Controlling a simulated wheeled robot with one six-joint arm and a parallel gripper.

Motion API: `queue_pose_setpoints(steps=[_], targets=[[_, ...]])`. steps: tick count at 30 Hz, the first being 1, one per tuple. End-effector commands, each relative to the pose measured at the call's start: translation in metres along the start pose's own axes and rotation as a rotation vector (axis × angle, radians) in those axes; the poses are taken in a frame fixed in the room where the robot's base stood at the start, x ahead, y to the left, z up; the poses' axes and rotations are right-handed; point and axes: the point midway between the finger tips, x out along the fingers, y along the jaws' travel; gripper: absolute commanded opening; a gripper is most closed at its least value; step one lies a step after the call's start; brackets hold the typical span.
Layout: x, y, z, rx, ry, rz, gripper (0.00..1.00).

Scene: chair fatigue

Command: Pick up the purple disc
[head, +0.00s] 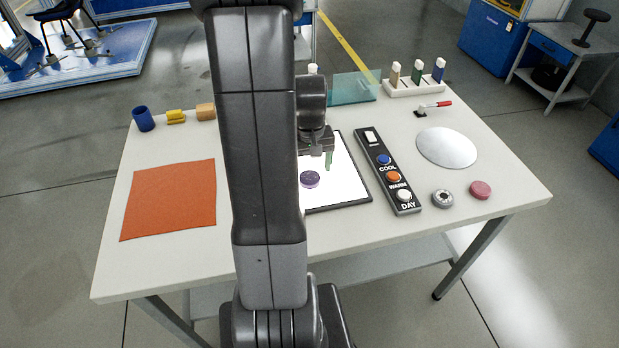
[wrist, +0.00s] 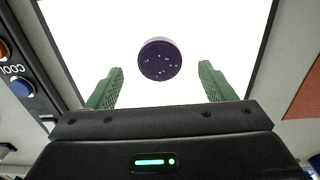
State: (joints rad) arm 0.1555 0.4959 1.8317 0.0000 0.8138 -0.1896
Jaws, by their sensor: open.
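The purple disc (head: 309,179) lies on the white lit panel (head: 345,185), which has a dark frame. In the wrist view the disc (wrist: 160,59) is dark purple with small pale specks. My gripper (head: 328,158) is above the panel, slightly behind and to the right of the disc in the head view. In the wrist view its green fingers (wrist: 162,82) are spread apart and empty. The disc shows beyond the fingertips, roughly centred between them. My arm hides part of the panel in the head view.
Right of the panel is a button strip (head: 388,172). Farther right are a round silver plate (head: 447,147), a pink disc (head: 480,190) and a grey ring-shaped piece (head: 442,198). An orange cloth (head: 170,199) lies left. A bottle rack (head: 414,86) stands at the back.

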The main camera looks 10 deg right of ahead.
Motion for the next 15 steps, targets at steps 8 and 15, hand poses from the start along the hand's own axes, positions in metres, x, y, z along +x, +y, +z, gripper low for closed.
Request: queue_pose_setpoints(steps=[8,15], targets=[[0.029,0.0,0.0,0.0,-0.002,0.0,0.76],[0.031,0.0,0.0,0.0,0.0,0.0,0.76]])
